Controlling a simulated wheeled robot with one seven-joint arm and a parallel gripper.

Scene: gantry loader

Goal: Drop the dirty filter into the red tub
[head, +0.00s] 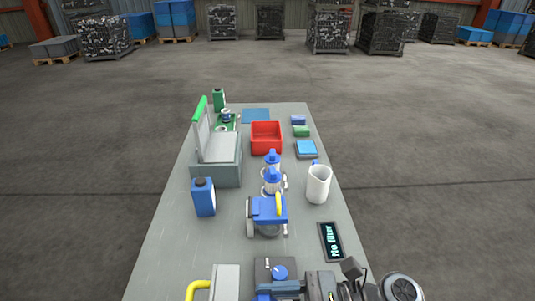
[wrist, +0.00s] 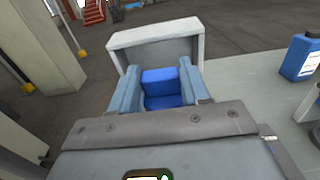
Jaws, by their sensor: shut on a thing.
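My gripper (wrist: 163,92) is shut on a blue block-like piece, apparently the dirty filter (wrist: 164,78), held between its pale blue fingers in the wrist view. Beyond the fingers is a pale grey box-shaped housing (wrist: 155,37); whether the piece is clear of it I cannot tell. In the head view my arm comes in at the bottom right, and the held piece is hard to make out. The red tub (head: 266,138) stands open and upright on the far half of the bench, well away from my gripper. Its visible inside looks empty.
On the bench (head: 160,245) between stand a blue machine with a yellow handle (head: 267,210), blue-topped units (head: 272,176), a white jug (head: 318,184) and a blue bottle (head: 203,197). A grey box with a raised lid (head: 217,155) stands left.

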